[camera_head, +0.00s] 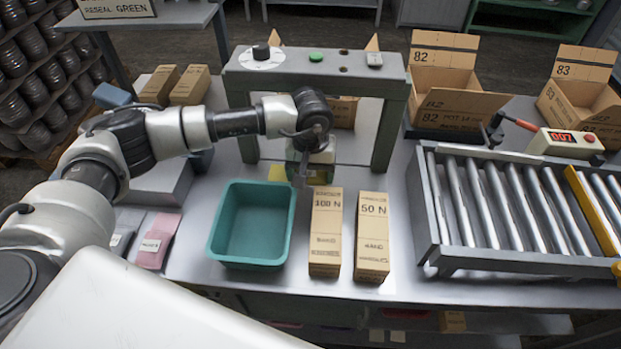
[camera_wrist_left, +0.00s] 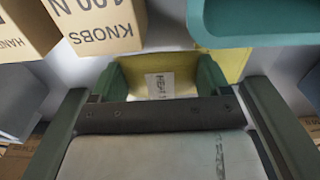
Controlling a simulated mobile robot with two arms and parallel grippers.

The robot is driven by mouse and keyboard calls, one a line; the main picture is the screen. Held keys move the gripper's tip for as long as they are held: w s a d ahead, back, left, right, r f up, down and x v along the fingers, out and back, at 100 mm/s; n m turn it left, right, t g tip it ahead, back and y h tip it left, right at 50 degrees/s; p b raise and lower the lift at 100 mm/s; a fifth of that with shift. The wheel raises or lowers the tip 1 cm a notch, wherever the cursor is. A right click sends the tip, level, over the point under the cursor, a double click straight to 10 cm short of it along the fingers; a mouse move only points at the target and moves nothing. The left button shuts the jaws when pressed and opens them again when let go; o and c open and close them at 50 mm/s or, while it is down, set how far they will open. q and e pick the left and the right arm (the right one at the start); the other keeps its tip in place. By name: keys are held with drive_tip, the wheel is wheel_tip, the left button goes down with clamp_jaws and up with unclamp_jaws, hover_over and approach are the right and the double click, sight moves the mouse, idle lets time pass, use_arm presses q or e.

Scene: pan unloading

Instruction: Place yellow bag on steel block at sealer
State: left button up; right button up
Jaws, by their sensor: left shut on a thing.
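My left gripper (camera_head: 304,172) is below the crossbar of the grey gantry frame (camera_head: 385,130), behind the teal tray and the small boxes. In the left wrist view its green fingers (camera_wrist_left: 160,80) are shut on the yellow bag (camera_wrist_left: 135,70), which has a white printed label. In the head view the gripper mostly hides the bag. A flat yellow patch (camera_head: 278,173) lies on the table left of the gripper; it also shows in the wrist view (camera_wrist_left: 238,62). A grey block (camera_head: 163,183) stands left of the tray; I cannot tell whether it is the steel block. My right gripper is out of view.
The teal tray (camera_head: 214,225) looks empty. A 100 N box (camera_head: 326,230) and a 50 N box (camera_head: 372,235) stand right of it. A roller conveyor (camera_head: 520,262) is at right. A pink bag (camera_head: 158,240) lies at left. Open cartons (camera_head: 445,75) are behind.

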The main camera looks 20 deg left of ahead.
sight(311, 192)
use_arm(q)
drive_tip(key=shift+f+p, duration=0.3)
drive_tip(key=shift+f, duration=2.05)
drive_tip(key=o, duration=1)
